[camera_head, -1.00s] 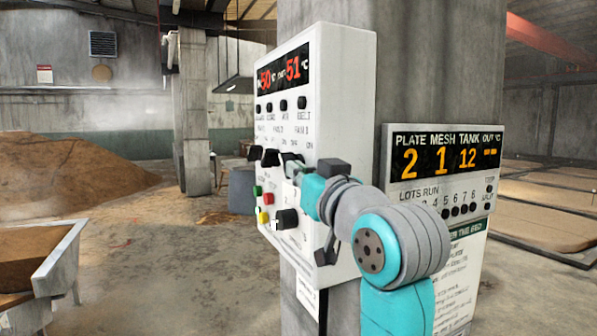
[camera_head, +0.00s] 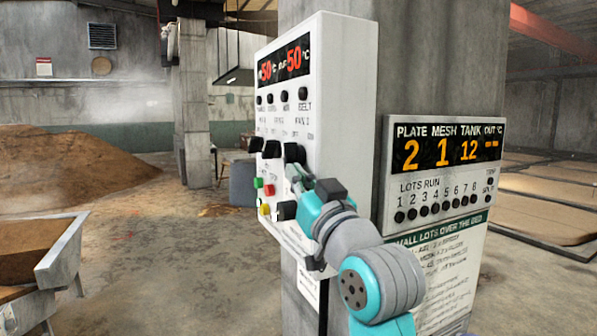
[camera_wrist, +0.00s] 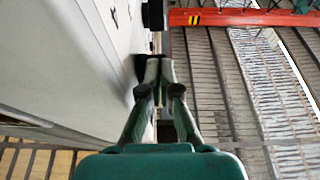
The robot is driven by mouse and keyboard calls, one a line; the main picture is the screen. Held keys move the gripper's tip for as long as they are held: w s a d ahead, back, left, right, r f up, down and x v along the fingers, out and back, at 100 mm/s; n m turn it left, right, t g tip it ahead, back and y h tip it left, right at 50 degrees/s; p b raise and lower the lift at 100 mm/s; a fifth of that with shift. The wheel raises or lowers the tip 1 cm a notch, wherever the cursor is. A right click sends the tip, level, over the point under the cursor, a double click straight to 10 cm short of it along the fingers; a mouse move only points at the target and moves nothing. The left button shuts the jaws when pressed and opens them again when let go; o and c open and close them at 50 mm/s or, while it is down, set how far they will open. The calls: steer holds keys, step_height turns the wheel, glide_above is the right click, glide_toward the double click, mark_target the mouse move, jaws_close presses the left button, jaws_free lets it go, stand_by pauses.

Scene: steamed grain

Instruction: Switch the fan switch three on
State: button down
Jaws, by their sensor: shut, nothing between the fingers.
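The white control panel (camera_head: 318,130) is mounted on the concrete pillar. Three black fan switches sit in a row across its middle: the left one (camera_head: 256,145), the middle one (camera_head: 271,149) and the right one, fan switch three (camera_head: 293,152). My gripper (camera_head: 291,171) is shut and empty, its tips just below fan switch three and close to the panel face. I cannot tell whether they touch it. In the wrist view my gripper (camera_wrist: 160,72) has its fingers together beside the panel face, with a dark knob-like part (camera_wrist: 153,14) beyond the tips.
Green, red and yellow buttons and a black knob (camera_head: 285,210) sit low on the panel, close to my gripper. A display board (camera_head: 446,150) hangs to the right on the pillar. A metal trough (camera_head: 62,250) stands at left. The floor between trough and pillar is clear.

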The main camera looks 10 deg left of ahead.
steer(key=shift+w+a+f, duration=0.5)
steer(key=shift+w+f, duration=0.2)
steer(key=shift+w+a, duration=0.1)
stand_by(0.4)
steer(key=shift+f, duration=0.1)
